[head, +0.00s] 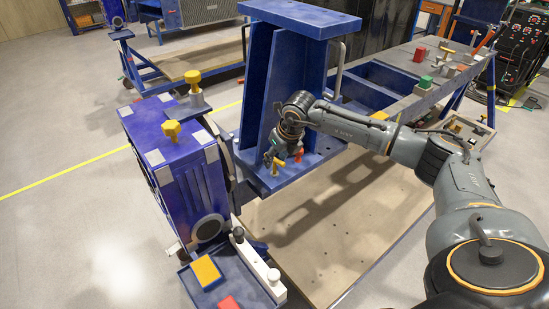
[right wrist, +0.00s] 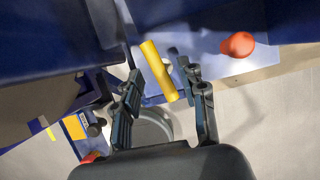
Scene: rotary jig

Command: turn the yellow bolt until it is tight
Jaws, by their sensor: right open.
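The yellow bolt (head: 277,165) is at the front edge of the blue jig's lower plate in the head view. In the right wrist view its yellow bar (right wrist: 159,72) runs slanted between my fingers. My right gripper (head: 279,156) is at the bolt, reaching down from the right. In the right wrist view my gripper (right wrist: 153,68) is open, one finger on each side of the bar. I cannot tell whether either finger touches it. The bolt's lower part is hidden. My left gripper is not in view.
A red knob (head: 299,155) stands close beside the right gripper; it also shows in the right wrist view (right wrist: 238,44). The blue jig column (head: 285,80) rises just behind. A blue box (head: 180,150) with yellow knobs (head: 172,130) stands left. The wooden board (head: 335,215) in front is clear.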

